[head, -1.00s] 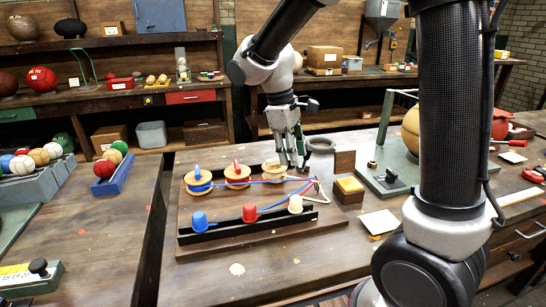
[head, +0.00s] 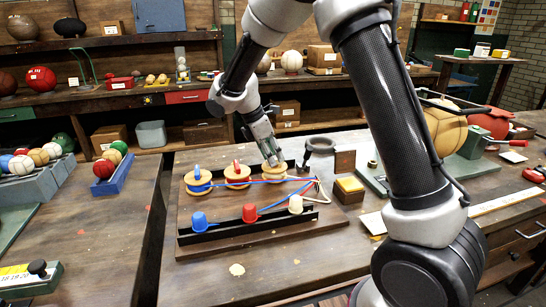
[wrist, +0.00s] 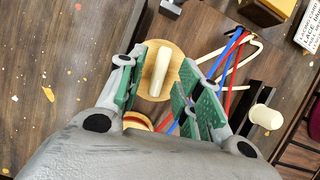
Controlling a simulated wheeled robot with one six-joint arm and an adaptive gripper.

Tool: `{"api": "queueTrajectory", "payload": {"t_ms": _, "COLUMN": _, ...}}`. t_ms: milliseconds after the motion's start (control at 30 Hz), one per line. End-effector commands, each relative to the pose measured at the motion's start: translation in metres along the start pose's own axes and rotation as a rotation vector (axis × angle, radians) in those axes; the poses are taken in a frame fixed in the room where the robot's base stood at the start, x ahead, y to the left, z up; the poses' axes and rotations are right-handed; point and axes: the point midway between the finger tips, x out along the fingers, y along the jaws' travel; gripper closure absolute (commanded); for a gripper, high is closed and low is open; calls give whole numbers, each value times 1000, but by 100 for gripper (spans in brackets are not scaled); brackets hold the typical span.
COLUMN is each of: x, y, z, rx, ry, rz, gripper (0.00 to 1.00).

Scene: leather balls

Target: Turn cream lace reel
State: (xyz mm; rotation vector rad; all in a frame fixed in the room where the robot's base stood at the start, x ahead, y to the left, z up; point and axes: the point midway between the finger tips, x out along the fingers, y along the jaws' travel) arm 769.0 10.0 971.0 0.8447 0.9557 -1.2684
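The cream lace reel (head: 274,176) is a round wooden disc, the rightmost of three on the dark board (head: 262,238). In the wrist view the reel (wrist: 174,84) carries an upright-looking cream handle (wrist: 160,68). My gripper (head: 272,161) is tilted over this reel. In the wrist view its green-padded fingers are apart, with the cream handle showing between the fingertips; whether they touch it I cannot tell. A cream lace (wrist: 238,58) lies to the right of the reel. A cream cup-shaped peg (head: 296,204) stands at the board's front.
The blue-handled reel (head: 198,181) and red-handled reel (head: 237,177) stand to the left. Blue and red pegs (head: 199,221) line the front rail. A dark ring stand (head: 320,150) and yellow-topped block (head: 349,187) are close on the right.

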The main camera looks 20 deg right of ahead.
Motion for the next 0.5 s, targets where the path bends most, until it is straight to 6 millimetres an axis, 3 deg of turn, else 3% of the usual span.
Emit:
{"api": "queueTrajectory", "payload": {"t_ms": 367, "x": 11, "y": 0, "z": 0, "rx": 1, "ry": 1, "rz": 2, "gripper": 65}}
{"api": "queueTrajectory", "payload": {"t_ms": 400, "x": 11, "y": 0, "z": 0, "rx": 1, "ry": 1, "rz": 2, "gripper": 67}}
{"api": "queueTrajectory", "payload": {"t_ms": 500, "x": 11, "y": 0, "z": 0, "rx": 1, "ry": 1, "rz": 1, "gripper": 85}}
